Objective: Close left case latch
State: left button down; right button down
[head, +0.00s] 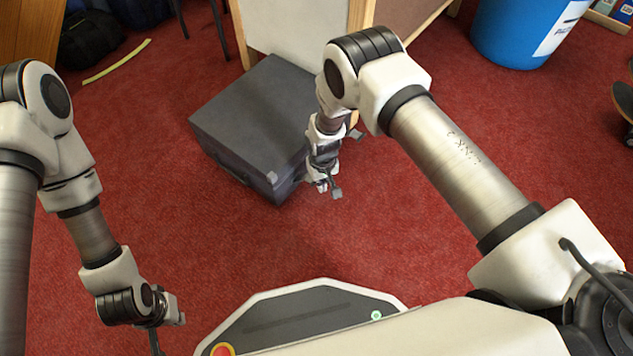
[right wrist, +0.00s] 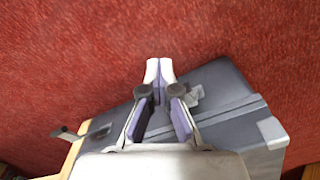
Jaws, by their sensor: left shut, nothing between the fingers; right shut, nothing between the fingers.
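A dark grey case (head: 250,115) lies on the red carpet with its lid down. It also shows in the right wrist view (right wrist: 225,92). In that view a pale metal fitting (right wrist: 195,97) sits just right of my right gripper's fingers, and a small lever (right wrist: 66,133) juts out at the left. I cannot tell which fitting is the left latch or how it stands. My right gripper (head: 328,188) is shut and empty beside the case's right side; its fingertips (right wrist: 160,70) are together. My left gripper (head: 172,318) is shut and empty at lower left, away from the case.
A pale-panelled piece of furniture (head: 290,28) stands right behind the case. A blue bin (head: 515,30) is at the back right. A yellow strip (head: 115,62) and dark bags (head: 92,38) lie at the back left. Carpet in front of the case is clear.

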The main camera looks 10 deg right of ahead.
jog(key=shift+w+a+r, duration=0.45)
jog(key=shift+w, duration=0.2)
